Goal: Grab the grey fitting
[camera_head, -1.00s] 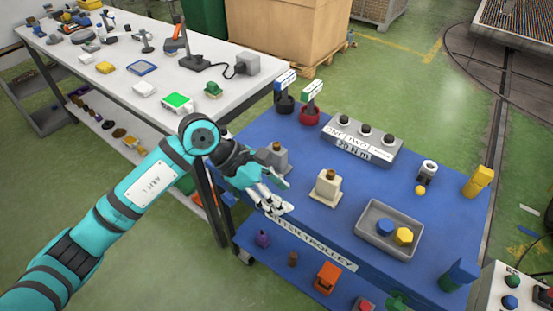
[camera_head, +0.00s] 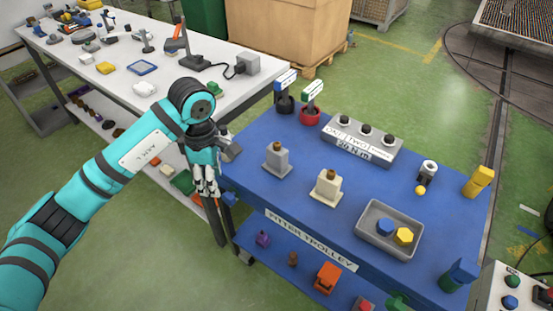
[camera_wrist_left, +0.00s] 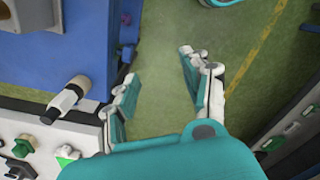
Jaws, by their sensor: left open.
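The grey fitting (camera_head: 277,158) stands upright on the blue trolley top (camera_head: 250,180), near its left front edge. It is a grey block with a brown top. A similar cream fitting (camera_head: 327,187) stands to its right. My left gripper (camera_head: 207,190) hangs just off the trolley's left edge, to the left of the grey fitting and apart from it. Its fingers point down. In the left wrist view the left gripper (camera_wrist_left: 160,66) is open and empty, with green floor between the fingers. I cannot make out the grey fitting in that view. My right gripper is not in view.
A grey tray (camera_head: 364,232) with blue and yellow pieces sits at the trolley's front. A grey box with knobs (camera_head: 362,142) and two labelled holders stand at the back. A white workbench (camera_head: 120,45) with many items is at the left.

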